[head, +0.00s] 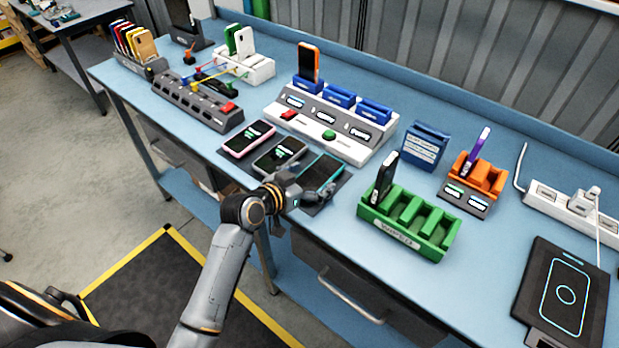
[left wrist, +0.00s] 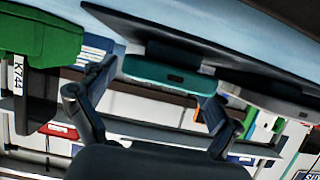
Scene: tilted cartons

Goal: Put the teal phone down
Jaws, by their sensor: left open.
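The teal phone (head: 322,169) lies face up on a dark mat near the front edge of the blue table, at the right end of a row of phones. My left gripper (head: 303,193) is at its near end, partly covering it. In the left wrist view the teal phone's end (left wrist: 168,74) shows between the two spread fingers of my gripper (left wrist: 157,95). The fingers stand apart at either side of the phone, and I see no grip on it. My right gripper is in neither view.
A pink phone (head: 250,139) and a grey phone (head: 280,154) lie left of the teal one. A grey-white dock (head: 330,121) stands behind. A green rack (head: 408,222) with a black phone is close on the right. A charging pad (head: 563,296) lies far right.

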